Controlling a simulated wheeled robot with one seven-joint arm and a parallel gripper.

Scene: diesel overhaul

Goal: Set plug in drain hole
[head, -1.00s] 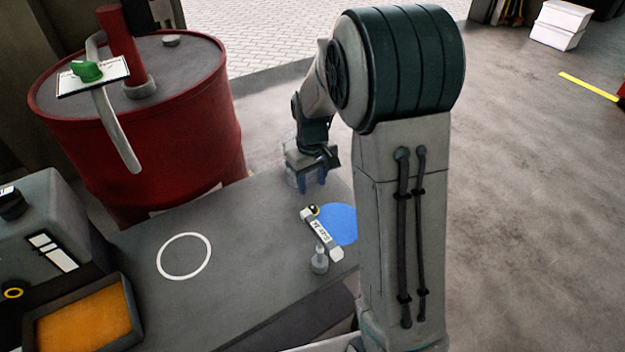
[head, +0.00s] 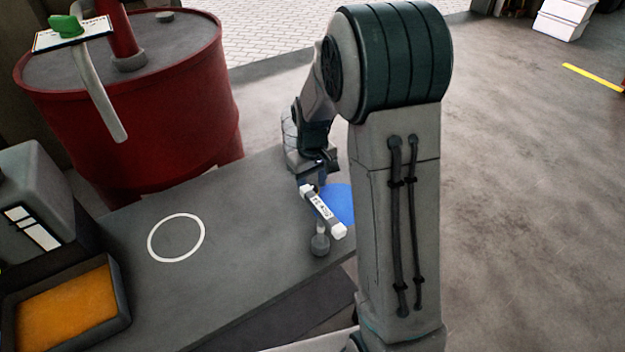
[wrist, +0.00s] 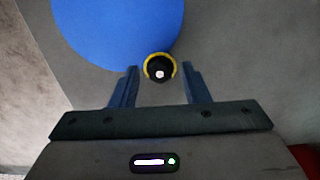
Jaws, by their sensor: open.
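A round dark piece with a yellow ring and a pale centre (wrist: 159,68), which looks like the plug, is near the blue disc (wrist: 120,30) in the wrist view. My gripper (wrist: 160,78) is open, with its blue fingers on either side of that piece, not closed on it. In the head view my gripper (head: 318,178) is low over the far end of the bench, beside the blue disc (head: 342,203). The ringed piece is hidden there. I cannot make out a drain hole in either view.
An orange-filled tray (head: 125,300) is left; a red drum (head: 130,110) stands behind.

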